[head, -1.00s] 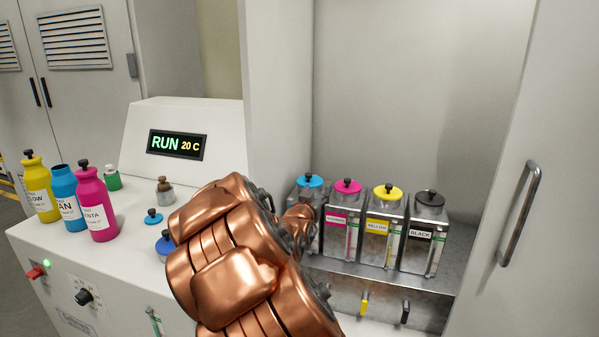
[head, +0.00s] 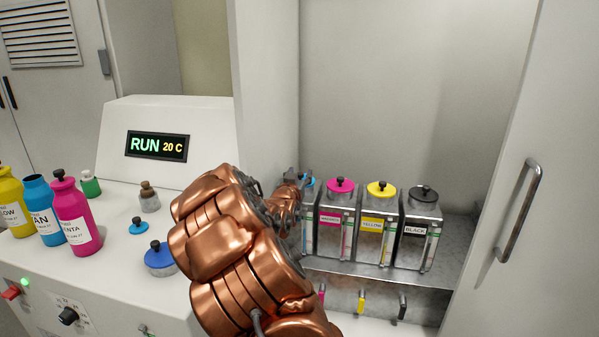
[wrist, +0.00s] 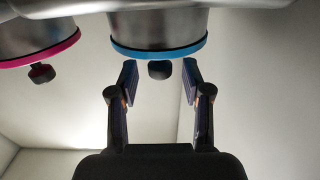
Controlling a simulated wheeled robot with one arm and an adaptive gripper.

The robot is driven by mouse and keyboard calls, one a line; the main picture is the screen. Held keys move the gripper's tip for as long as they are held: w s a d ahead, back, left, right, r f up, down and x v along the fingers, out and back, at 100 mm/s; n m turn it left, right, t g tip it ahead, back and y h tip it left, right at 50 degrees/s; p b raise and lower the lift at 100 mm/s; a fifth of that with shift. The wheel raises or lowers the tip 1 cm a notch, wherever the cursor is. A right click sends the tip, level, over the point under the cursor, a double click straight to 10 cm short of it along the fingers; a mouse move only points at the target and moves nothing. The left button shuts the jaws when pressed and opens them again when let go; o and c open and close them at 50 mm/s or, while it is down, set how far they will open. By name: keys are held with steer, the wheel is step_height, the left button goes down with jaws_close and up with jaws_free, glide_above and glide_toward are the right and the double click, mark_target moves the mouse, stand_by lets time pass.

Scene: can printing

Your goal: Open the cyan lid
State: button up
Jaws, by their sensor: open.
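The cyan lid (head: 308,182) is on the leftmost ink tank in the cabinet. In the head view my arm and gripper hide most of it. The wrist view is upside down and shows the lid's cyan rim (wrist: 155,54) with its dark knob (wrist: 160,69) hanging below. The lid appears seated on the metal tank. My gripper (wrist: 160,80) is open, with one finger on each side of the knob and a visible gap to both. In the head view my gripper (head: 292,187) is at the top of the cyan tank.
Magenta (head: 341,186), yellow (head: 381,190) and black (head: 424,194) lids sit in a row to the right. Cabinet walls stand close on both sides. Magenta (head: 75,218), cyan (head: 44,210) and yellow bottles, a small blue cap (head: 138,226) and a blue-topped item (head: 160,256) are on the left counter.

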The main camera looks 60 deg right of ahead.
steer(key=shift+w+d+f, duration=0.1)
steer(key=shift+w+d, duration=0.1)
steer(key=shift+d, duration=0.4)
jaws_close()
stand_by(0.4)
